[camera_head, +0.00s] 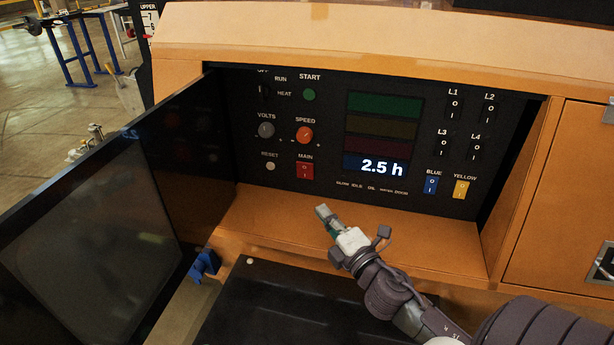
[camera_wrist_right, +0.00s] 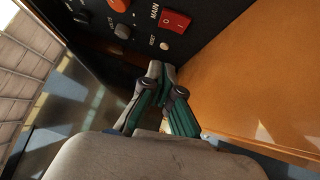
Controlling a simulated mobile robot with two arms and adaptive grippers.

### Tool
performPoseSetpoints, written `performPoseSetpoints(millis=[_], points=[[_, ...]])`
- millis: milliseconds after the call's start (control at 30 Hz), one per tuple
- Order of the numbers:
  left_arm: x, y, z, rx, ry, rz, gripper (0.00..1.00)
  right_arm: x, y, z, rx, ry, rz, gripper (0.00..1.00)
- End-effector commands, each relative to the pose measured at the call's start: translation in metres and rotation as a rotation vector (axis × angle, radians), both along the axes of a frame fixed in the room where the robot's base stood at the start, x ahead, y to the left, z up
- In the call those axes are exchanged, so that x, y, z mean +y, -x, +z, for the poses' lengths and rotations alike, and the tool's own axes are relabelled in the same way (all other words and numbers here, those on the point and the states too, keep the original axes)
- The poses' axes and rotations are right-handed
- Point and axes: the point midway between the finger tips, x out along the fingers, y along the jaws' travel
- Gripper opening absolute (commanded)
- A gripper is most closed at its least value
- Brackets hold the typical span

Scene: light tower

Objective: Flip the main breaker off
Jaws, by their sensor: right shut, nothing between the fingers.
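The main breaker is a red rocker switch (camera_head: 305,170) under the label MAIN, low on the black control panel (camera_head: 330,120). It also shows in the right wrist view (camera_wrist_right: 175,21), up and slightly right of the fingertips. My right gripper (camera_head: 323,212) is shut and empty, in front of and below the panel, apart from the switch. Its closed fingertips also show in the right wrist view (camera_wrist_right: 161,69). I cannot tell from these views which way the breaker is set. My left gripper does not show.
The RESET button (camera_head: 270,166) and the orange SPEED knob (camera_head: 304,134) sit close to the breaker. An open dark door (camera_head: 90,215) stands on the left.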

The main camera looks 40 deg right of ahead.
Motion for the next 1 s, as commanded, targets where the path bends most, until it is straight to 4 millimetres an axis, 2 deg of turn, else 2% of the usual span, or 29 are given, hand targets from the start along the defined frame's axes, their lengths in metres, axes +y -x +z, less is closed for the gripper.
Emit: performPoseSetpoints(millis=[167, 567, 600, 800, 1000], points=[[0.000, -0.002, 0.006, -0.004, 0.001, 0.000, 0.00, -0.002, -0.020, 0.005, -0.003, 0.001, 0.000, 0.00], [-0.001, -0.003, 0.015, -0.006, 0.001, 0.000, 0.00, -0.008, -0.101, 0.011, -0.003, 0.001, -0.002, 0.00], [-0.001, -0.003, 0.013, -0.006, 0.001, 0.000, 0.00, -0.014, -0.105, 0.010, -0.002, 0.003, -0.002, 0.00], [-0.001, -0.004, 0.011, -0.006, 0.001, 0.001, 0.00, -0.033, -0.119, 0.013, -0.001, 0.003, 0.000, 0.00], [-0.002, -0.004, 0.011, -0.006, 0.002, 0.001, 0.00, -0.038, -0.124, 0.013, 0.000, 0.000, 0.000, 0.00]])
